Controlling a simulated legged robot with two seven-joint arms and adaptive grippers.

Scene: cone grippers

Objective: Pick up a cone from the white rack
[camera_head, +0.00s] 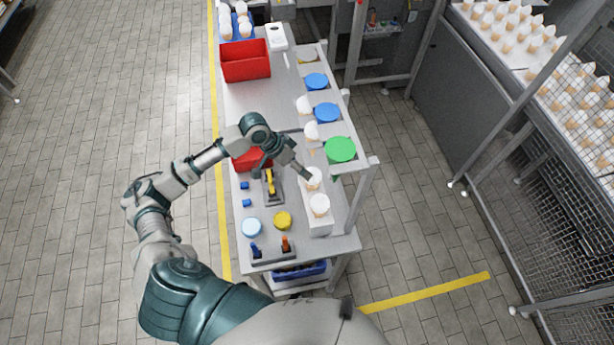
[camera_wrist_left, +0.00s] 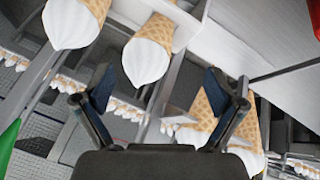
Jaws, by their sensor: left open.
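The white rack (camera_head: 320,228) stands along the right side of the workbench and holds several cones with white tops. Its two nearest are a front cone (camera_head: 319,204) and a second cone (camera_head: 313,178). My left gripper (camera_head: 300,170) is just left of the second cone. In the left wrist view, my open left gripper (camera_wrist_left: 158,78) has a waffle cone (camera_wrist_left: 150,52) in line with the gap between its fingers. Another cone (camera_wrist_left: 72,24) is at the upper left. A third cone (camera_wrist_left: 203,116) is partly hidden behind the right finger. I see no contact with a cone.
A red bin (camera_head: 246,62) stands at the far end of the bench; another is partly under my arm. Green (camera_head: 340,149) and blue (camera_head: 327,112) discs line the right edge, near a metal post (camera_head: 362,190). Small tools and round lids crowd the near end.

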